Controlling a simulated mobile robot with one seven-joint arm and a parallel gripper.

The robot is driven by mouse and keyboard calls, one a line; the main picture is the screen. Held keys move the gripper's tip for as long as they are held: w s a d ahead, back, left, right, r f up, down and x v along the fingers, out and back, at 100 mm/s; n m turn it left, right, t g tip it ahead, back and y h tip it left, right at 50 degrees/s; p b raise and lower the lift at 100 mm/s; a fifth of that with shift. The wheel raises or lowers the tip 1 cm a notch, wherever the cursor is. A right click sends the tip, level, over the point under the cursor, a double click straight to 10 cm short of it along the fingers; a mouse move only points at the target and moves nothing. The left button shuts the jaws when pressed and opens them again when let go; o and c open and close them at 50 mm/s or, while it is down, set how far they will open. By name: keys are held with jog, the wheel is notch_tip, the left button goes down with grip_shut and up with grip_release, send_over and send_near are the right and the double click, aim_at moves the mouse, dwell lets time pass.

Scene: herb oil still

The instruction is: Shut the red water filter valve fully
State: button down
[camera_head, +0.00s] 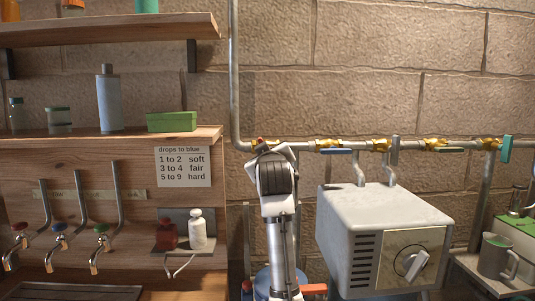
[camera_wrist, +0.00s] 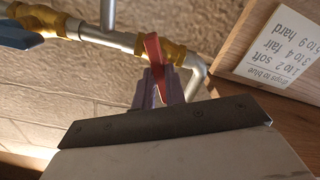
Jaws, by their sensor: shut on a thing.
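The red water filter valve is on the metal pipe; its red lever (camera_wrist: 154,48) shows in the wrist view beside a brass body (camera_wrist: 174,54). The lever appears to stick out across the pipe's line, seen steeply. In the head view only a bit of red and brass (camera_head: 257,142) shows above my gripper, which hides the rest. My gripper (camera_wrist: 162,88) is shut on the lever's end, its fingers on both sides. In the head view my gripper (camera_head: 268,150) is up at the pipe, left of the blue lever.
A blue lever (camera_head: 337,151) lies along the same pipe to the right; it also shows in the wrist view (camera_wrist: 18,35). A teal lever (camera_head: 506,150) hangs farther right. A grey box (camera_head: 375,215) stands right of my arm, wooden shelving (camera_head: 190,137) left.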

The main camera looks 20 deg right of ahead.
jog(key=m+p, duration=0.1)
jog(key=m, duration=0.5)
dwell(0.6)
jog(key=c, duration=1.5)
grip_release()
jog(key=shift+o, duration=0.2)
jog(key=shift+s, duration=0.1)
jog(key=b+v, duration=0.4)
jog(key=v, duration=0.9)
jog(key=shift+s+a+b, duration=0.15)
jog(key=shift+s+b, duration=0.15)
jog(key=shift+s, duration=0.05)
